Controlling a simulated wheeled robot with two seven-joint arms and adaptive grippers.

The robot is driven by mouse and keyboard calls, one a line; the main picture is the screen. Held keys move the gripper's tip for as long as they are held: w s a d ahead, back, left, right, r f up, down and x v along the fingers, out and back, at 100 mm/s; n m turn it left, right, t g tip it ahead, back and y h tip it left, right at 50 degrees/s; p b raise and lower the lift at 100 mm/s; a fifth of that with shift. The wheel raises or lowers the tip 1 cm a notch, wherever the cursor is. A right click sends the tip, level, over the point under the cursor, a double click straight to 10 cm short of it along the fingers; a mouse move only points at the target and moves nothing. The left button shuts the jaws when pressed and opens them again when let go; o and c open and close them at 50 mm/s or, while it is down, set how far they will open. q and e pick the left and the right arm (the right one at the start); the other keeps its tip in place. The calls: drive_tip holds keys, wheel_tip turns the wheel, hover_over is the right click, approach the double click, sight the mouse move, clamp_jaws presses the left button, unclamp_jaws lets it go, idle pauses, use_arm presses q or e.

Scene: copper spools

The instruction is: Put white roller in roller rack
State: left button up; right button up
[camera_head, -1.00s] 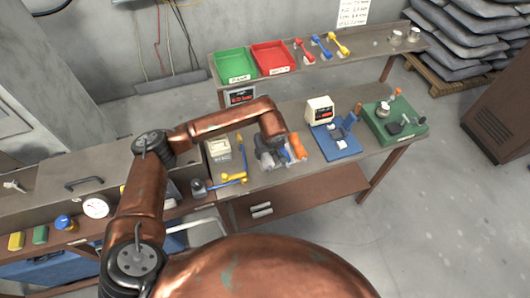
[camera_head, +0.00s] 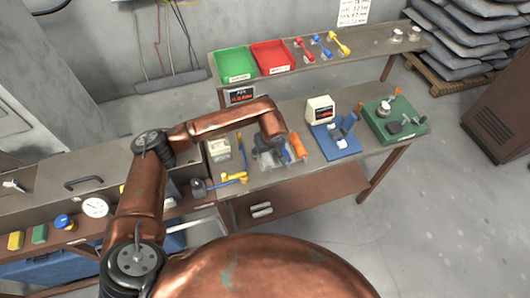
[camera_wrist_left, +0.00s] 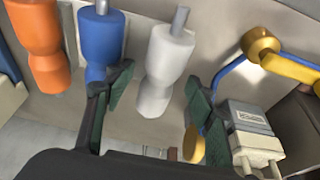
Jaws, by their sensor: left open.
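A white roller (camera_wrist_left: 160,75) with a narrow waist and a grey end pin is in the left wrist view. A blue roller (camera_wrist_left: 100,38) and an orange roller (camera_wrist_left: 40,55) stand left of it in a row. In the head view the orange roller (camera_head: 298,146) shows at the bench, while the blue and white ones are partly hidden by my gripper. My left gripper (camera_wrist_left: 160,88) is open, its dark green fingers on either side of the white roller, with a visible gap on each side. It is above the bench in the head view (camera_head: 271,150). I cannot make out the roller rack for sure.
A yellow-and-blue tool (camera_wrist_left: 280,62) and a beige device (camera_wrist_left: 252,135) are close right of the gripper. A blue fixture (camera_head: 335,142) and green board (camera_head: 397,122) stand farther right. Green (camera_head: 234,64) and red (camera_head: 271,57) trays are on the upper shelf.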

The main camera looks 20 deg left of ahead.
use_arm(q)
drive_tip(key=shift+r, duration=0.15)
drive_tip(key=v, duration=1.1)
drive_tip(key=shift+s+r, duration=0.25)
drive_tip(key=shift+r, duration=0.1)
use_arm(e)
drive_tip(key=shift+d, duration=0.1)
